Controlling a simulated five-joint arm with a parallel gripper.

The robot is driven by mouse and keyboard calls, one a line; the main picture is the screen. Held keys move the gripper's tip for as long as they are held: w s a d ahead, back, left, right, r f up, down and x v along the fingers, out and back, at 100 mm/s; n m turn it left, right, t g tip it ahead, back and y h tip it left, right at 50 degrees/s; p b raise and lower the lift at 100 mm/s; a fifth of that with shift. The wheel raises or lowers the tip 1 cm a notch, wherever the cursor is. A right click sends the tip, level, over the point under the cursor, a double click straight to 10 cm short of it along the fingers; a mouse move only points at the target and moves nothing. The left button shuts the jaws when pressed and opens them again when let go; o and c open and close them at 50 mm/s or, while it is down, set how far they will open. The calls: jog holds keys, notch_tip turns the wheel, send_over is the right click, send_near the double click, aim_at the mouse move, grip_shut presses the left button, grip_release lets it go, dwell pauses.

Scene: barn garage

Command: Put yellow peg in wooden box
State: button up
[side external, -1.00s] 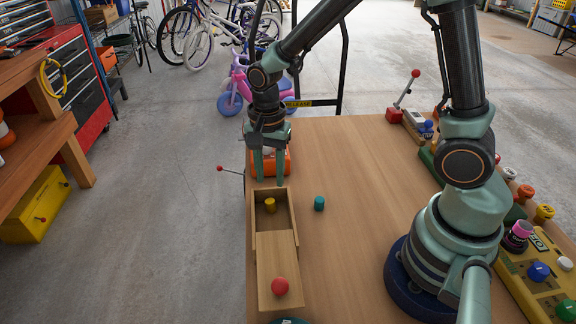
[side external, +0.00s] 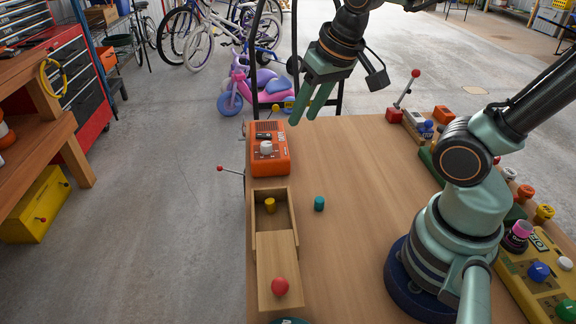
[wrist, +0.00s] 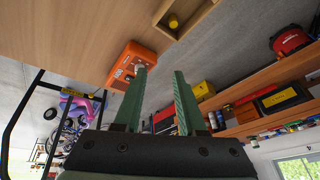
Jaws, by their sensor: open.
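The box's sliding lid (side external: 278,262) with a red knob (side external: 280,286) is drawn toward the near side. The peg also shows in the box in the wrist view (wrist: 173,21). My gripper (side external: 306,114) is open and empty, raised above the far edge of the table, well away from the box. Its two fingers (wrist: 160,95) are apart in the wrist view with nothing between them.
An orange device with a white knob (side external: 270,150) stands directly behind the box. A teal peg (side external: 319,203) stands on the table right of the box. Several knobbed devices line the table's right edge, including a red-tipped lever (side external: 404,92). The table's middle is clear.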

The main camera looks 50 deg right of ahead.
jog(key=shift+s+d+r+n+t, duration=0.2)
jog(key=shift+s+r+n+t, duration=0.15)
jog(key=shift+n, duration=0.3)
jog(key=shift+s+d+r+n+t, duration=0.2)
jog(key=shift+s+n, duration=0.2)
jog(key=shift+n, duration=0.25)
